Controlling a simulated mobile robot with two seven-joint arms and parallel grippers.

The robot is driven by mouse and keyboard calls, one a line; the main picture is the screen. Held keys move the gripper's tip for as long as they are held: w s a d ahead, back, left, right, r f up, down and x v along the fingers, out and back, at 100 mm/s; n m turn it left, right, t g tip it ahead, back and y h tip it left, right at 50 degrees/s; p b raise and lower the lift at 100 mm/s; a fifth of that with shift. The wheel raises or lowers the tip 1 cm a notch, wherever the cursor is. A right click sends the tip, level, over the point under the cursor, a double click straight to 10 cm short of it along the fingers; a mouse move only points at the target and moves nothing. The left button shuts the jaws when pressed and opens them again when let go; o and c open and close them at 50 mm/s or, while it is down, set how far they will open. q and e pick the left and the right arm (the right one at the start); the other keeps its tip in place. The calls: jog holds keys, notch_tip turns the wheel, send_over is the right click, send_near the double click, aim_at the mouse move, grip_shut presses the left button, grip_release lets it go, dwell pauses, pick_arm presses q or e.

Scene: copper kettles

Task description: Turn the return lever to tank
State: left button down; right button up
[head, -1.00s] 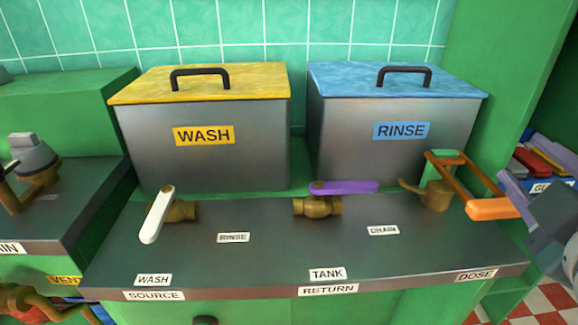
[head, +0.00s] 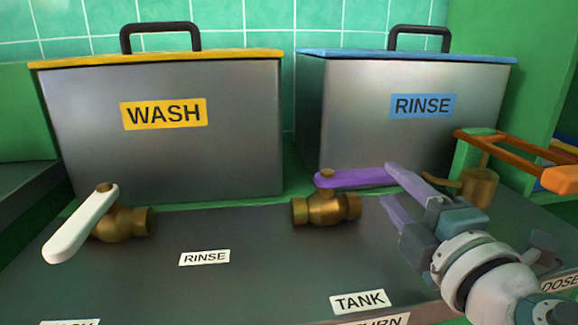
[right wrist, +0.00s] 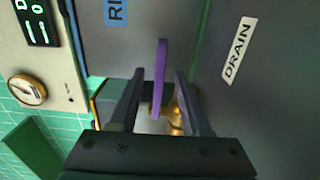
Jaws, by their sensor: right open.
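The purple return lever (head: 355,177) sits on a brass valve (head: 326,208) and points right, level. The TANK label (head: 360,301) lies in front of the valve. My right gripper (head: 390,187) is open at the lever's free end. In the right wrist view the purple lever (right wrist: 161,65) lies between the two open fingers, with a gap visible on each side. The DRAIN label (right wrist: 239,50) shows to the right there; my gripper and arm hide it in the head view. My left gripper is not in view.
A white lever (head: 85,225) on another brass valve points front-left. The WASH tank (head: 165,155) and RINSE tank (head: 400,150) stand behind the valves. A brass pump (head: 478,187) with an orange handle (head: 560,180) is close to my right arm. The counter between the valves is clear.

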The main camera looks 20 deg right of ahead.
aim_at(385, 180)
jog(key=x, duration=0.5)
jog(key=shift+s, duration=0.1)
grip_shut()
dwell(1.3)
